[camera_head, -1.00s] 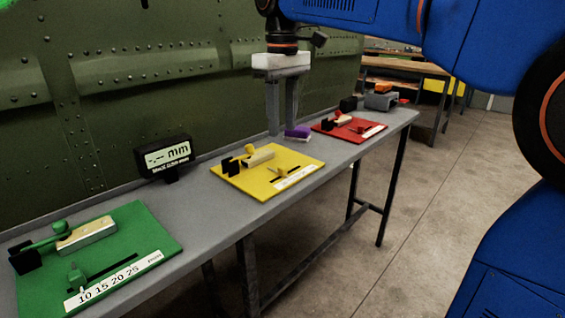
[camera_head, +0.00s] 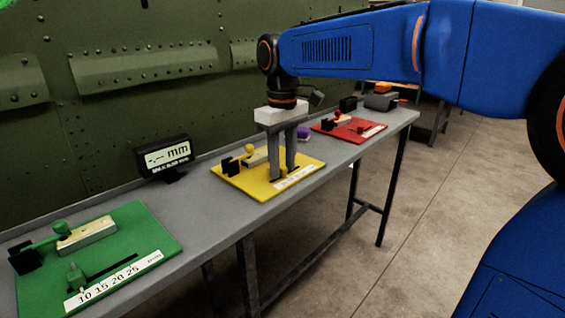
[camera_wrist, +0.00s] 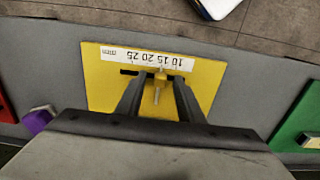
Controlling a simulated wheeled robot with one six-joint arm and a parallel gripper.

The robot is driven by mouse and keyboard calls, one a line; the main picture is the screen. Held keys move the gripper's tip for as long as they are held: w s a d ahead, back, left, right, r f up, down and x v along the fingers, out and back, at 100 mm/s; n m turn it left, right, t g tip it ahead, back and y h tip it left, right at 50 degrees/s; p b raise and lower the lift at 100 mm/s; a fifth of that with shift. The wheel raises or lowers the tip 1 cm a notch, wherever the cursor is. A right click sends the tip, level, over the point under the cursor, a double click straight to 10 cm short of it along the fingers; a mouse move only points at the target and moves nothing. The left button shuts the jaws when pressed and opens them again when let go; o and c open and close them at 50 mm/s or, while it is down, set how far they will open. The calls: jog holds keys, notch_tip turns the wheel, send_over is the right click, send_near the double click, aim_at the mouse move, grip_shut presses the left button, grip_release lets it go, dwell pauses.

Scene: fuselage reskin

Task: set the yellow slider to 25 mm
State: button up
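The yellow board (camera_head: 240,181) lies on the bench, and it also fills the middle of the wrist view (camera_wrist: 100,92). Its yellow slider (camera_wrist: 158,84) stands in a dark slot, roughly level with the 15 on the upside-down scale strip (camera_wrist: 148,57). My gripper (camera_wrist: 158,78) is open, with one finger on each side of the slider and visible gaps to it. In the head view my gripper (camera_head: 283,175) points down over the front right of the board, and its fingers mostly hide the slider. Whether the fingertips touch the board I cannot tell.
A display (camera_head: 166,157) reading "-.-- mm" stands at the back of the grey bench (camera_head: 195,205). A green board (camera_head: 150,228) lies to the left, a red board (camera_head: 345,127) to the right. A purple object (camera_head: 304,132) sits behind my gripper.

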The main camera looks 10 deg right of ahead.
aim_at(296, 168)
grip_shut()
jog(key=shift+w+d, duration=0.8)
jog(key=shift+d, duration=0.25)
jog(key=shift+w+d, duration=0.75)
jog(key=shift+d, duration=0.25)
jog(key=shift+r, duration=0.1)
grip_release()
jog(key=shift+d, duration=0.15)
notch_tip(296, 168, up, 17)
jog(key=shift+r, duration=0.15)
